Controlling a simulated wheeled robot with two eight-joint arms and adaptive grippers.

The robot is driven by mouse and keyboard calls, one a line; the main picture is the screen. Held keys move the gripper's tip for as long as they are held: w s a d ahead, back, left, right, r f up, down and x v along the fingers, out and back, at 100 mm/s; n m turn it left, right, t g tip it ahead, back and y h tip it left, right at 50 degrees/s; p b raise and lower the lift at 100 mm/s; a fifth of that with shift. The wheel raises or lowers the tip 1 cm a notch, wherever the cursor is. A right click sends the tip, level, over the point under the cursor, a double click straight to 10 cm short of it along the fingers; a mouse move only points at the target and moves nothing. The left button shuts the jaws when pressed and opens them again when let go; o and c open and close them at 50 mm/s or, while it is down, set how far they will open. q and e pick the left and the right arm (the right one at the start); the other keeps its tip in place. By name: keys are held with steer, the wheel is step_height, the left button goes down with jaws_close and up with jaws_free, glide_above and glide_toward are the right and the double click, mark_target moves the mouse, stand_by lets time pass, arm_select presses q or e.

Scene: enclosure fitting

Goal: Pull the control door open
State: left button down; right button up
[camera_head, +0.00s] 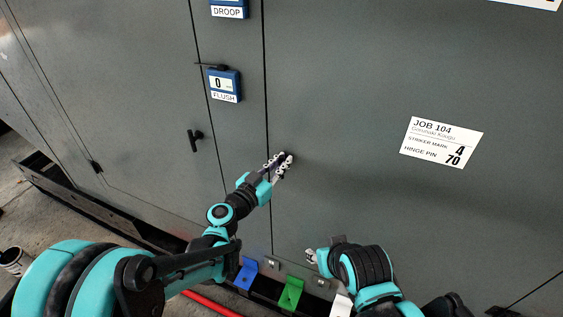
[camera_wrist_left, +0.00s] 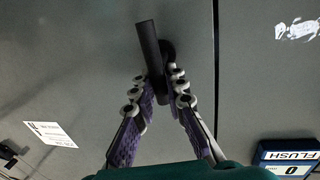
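The large grey door (camera_head: 360,80) carries a JOB 104 label (camera_head: 441,142). I take it for the control door. In the left wrist view, a black bar handle (camera_wrist_left: 150,48) stands out from this door near its seam. My left gripper (camera_wrist_left: 158,80) is open, with a finger on each side of the handle's near end and gaps showing. In the head view, the left gripper (camera_head: 279,163) is just right of the seam and mostly hides that handle. My right gripper (camera_head: 311,256) is low in front of the same door, its fingers too small and partly hidden to read.
Left of the seam is a narrow panel with a FLUSH gauge (camera_head: 225,84) and a DROOP gauge (camera_head: 229,8). Another black handle (camera_head: 194,140) is on the left door. Blue (camera_head: 246,273) and green (camera_head: 291,293) brackets sit at the cabinet's foot.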

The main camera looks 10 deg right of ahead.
stand_by(0.6)
arm_select(q)
steer(key=m+y+b, duration=0.1)
steer(key=m, duration=0.3)
steer(key=d+f+m+y+b, duration=0.1)
steer(key=m, duration=0.3)
steer(key=s+m+y+b, duration=0.1)
steer(key=m, duration=0.3)
steer(key=shift+d+f, duration=0.2)
steer(key=shift+d, duration=0.1)
steer(key=shift+s+f+m+y+b, duration=0.15)
steer(key=shift+m+y+b, duration=0.3)
steer(key=shift+m, duration=0.95)
steer(key=shift+f, duration=0.1)
